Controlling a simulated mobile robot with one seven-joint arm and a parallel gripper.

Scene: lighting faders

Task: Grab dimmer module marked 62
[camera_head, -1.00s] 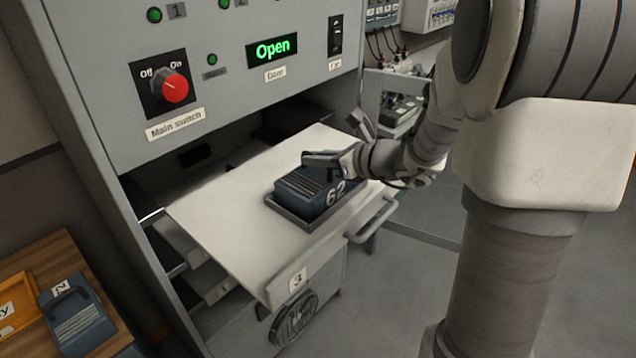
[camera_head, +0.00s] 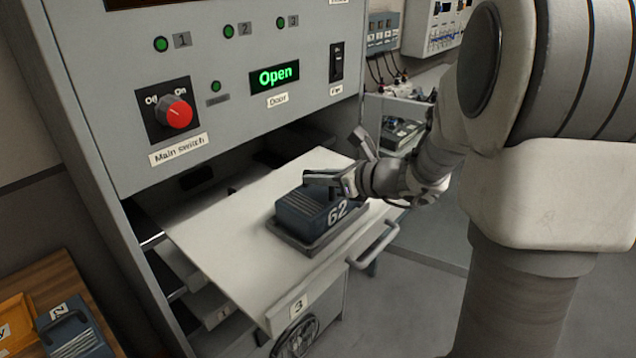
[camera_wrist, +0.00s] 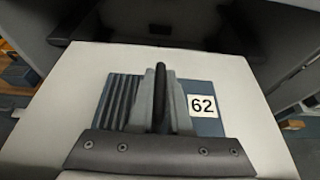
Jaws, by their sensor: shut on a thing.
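The dimmer module marked 62 (camera_head: 308,213) is a dark blue ribbed block. It sits in a dark shallow tray (camera_head: 312,246) on the pulled-out white drawer marked 3 (camera_head: 225,235). My gripper (camera_head: 322,182) is over the module's top and shut on its handle. In the wrist view the gripper fingers (camera_wrist: 161,105) close around the dark handle in the middle of the module (camera_wrist: 207,122), beside its white 62 label. I cannot tell whether the module is lifted at all from the tray.
A wooden table (camera_head: 50,285) at lower left holds another blue module (camera_head: 75,335) and an orange bin (camera_head: 15,325).

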